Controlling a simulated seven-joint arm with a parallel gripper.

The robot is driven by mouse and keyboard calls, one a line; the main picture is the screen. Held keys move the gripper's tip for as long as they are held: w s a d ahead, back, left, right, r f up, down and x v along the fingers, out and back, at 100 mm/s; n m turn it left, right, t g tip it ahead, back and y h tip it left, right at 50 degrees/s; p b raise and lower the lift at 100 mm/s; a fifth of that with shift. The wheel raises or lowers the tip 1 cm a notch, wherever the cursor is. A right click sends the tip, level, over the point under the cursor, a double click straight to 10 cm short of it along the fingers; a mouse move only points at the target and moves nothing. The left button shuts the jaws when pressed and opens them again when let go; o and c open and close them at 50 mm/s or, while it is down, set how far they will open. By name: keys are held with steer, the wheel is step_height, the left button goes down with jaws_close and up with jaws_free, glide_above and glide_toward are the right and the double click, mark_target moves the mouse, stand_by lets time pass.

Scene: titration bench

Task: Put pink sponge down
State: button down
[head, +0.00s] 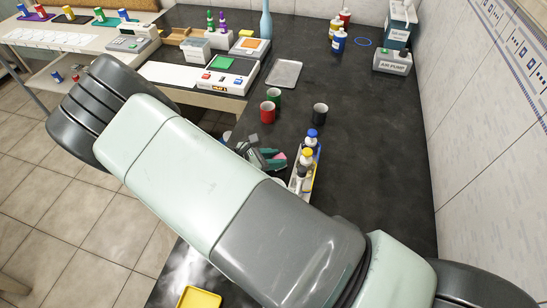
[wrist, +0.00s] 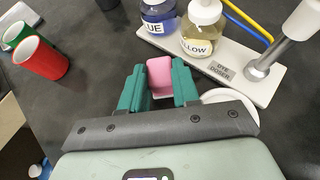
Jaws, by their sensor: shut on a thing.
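The pink sponge (wrist: 160,76) is a small pink block between the two green fingers of my gripper (wrist: 159,90) in the wrist view. My gripper is shut on it. In the head view a bit of the sponge (head: 279,156) shows at the tip of my gripper (head: 268,158), over the dark bench beside the dye dosing stand. My arm hides much of the bench there. Whether the sponge touches the bench I cannot tell.
The dye doser (wrist: 222,70) with blue (wrist: 158,14) and yellow (wrist: 203,30) bottles stands just ahead. A white round dish (wrist: 228,98) lies right of my fingers. Red (head: 268,112), green (head: 274,96) and black (head: 320,113) cups stand beyond. The bench (head: 375,140) is clear right of the doser.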

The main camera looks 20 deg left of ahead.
steer(key=c, duration=0.8)
jaws_free()
steer(key=shift+f, duration=0.1)
steer(key=shift+r, duration=0.2)
steer(key=v, duration=1.2)
steer(key=shift+f, duration=0.15)
